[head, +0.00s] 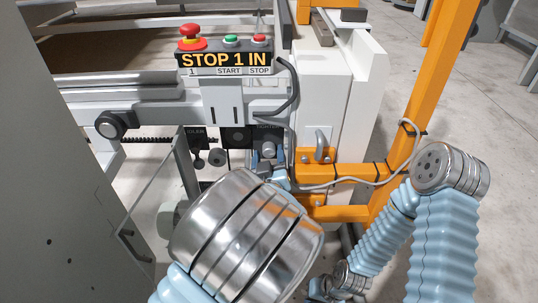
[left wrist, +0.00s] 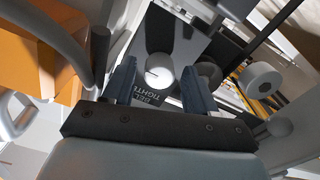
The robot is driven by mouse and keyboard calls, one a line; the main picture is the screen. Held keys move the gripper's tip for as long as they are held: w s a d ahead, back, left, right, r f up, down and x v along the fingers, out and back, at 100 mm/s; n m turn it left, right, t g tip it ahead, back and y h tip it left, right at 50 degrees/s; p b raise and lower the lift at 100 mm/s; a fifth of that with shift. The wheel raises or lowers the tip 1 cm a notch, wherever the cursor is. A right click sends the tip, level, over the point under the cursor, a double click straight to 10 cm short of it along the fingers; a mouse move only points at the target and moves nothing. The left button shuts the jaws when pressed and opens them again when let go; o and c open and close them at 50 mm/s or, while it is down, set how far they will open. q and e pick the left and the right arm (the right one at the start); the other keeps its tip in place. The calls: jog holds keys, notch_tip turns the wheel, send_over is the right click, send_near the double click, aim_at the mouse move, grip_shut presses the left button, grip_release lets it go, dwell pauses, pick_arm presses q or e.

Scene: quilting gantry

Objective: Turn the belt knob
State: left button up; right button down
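The belt knob (left wrist: 160,77) is a round grey knob with a pale line across its face, beside a dark label reading "BEL... TIGHTE..." in the left wrist view. In the head view the knob (head: 268,149) sits on a dark panel below the control box. My left gripper (left wrist: 160,84) is open, with one finger on each side of the knob. A narrow gap seems to show on the left; contact on the right cannot be told. In the head view my left gripper (head: 268,168) is mostly hidden behind my wrist. My right gripper cannot be made out.
A control box (head: 225,62) with a red stop button (head: 190,38) stands above the panel. Other dark knobs (head: 217,157) sit left of the belt knob. An orange frame (head: 345,172) with a grey cable is close on the right. Open floor lies farther right.

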pick_arm(q)
jog(key=c, duration=0.9)
jog(key=shift+m, duration=0.5)
jog(key=o, duration=1)
jog(key=shift+s, duration=0.1)
jog(key=s+p, duration=1.1)
jog(key=s, duration=0.2)
jog(key=shift+s, duration=0.35)
